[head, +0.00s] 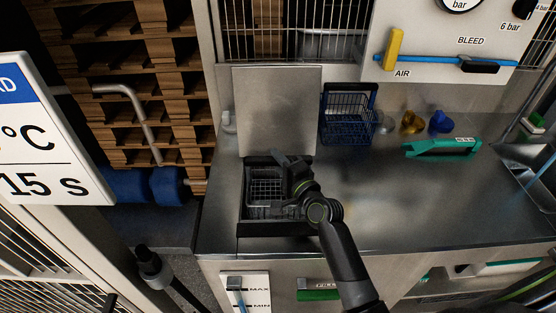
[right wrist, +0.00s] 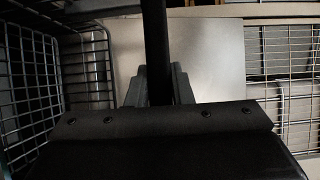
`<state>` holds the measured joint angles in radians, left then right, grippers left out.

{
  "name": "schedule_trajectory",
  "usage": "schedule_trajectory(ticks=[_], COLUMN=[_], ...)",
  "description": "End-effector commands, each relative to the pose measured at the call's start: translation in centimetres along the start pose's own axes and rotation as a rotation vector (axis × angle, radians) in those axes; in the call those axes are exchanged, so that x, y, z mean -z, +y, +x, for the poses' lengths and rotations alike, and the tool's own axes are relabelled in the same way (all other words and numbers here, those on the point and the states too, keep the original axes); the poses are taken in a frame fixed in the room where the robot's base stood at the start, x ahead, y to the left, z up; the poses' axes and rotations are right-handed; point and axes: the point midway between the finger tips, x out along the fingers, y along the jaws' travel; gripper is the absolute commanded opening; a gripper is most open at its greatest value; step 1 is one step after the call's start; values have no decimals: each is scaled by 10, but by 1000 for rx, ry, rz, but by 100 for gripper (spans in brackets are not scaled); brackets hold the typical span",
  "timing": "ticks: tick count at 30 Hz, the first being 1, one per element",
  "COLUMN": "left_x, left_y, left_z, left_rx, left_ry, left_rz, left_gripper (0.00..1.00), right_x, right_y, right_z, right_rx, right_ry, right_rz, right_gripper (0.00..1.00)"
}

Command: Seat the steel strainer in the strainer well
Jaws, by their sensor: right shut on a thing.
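The steel strainer (head: 265,184) is a wire-mesh basket in the dark-rimmed strainer well (head: 242,212), at the left of the steel counter. Whether it sits fully down is hard to tell, as my arm hides its right side. My right gripper (head: 283,163) is over the strainer's right part, shut on a dark bar that looks like its handle. In the right wrist view the dark bar (right wrist: 154,45) stands between the fingers, with wire mesh at the left. My left gripper is not visible.
A raised steel lid (head: 275,105) stands behind the well. A blue wire basket (head: 347,120), a brass fitting (head: 411,122), a blue fitting (head: 440,122) and a green tool (head: 440,148) are further right. The counter's middle right is clear.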

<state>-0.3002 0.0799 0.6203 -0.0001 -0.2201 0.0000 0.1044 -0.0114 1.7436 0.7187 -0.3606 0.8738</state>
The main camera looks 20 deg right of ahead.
Motion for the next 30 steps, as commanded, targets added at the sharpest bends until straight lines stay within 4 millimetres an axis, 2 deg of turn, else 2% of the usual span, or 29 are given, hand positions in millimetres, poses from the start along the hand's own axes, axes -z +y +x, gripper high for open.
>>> schedule_trajectory(ticks=[11,30], left_x=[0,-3], left_y=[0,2], left_z=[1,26], left_rx=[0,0], left_ry=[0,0], left_rz=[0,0], left_gripper=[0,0], right_x=[0,0], right_y=[0,28], right_z=[0,0], right_rx=[4,4], right_ry=[0,0], right_rz=[0,2], right_gripper=[0,0])
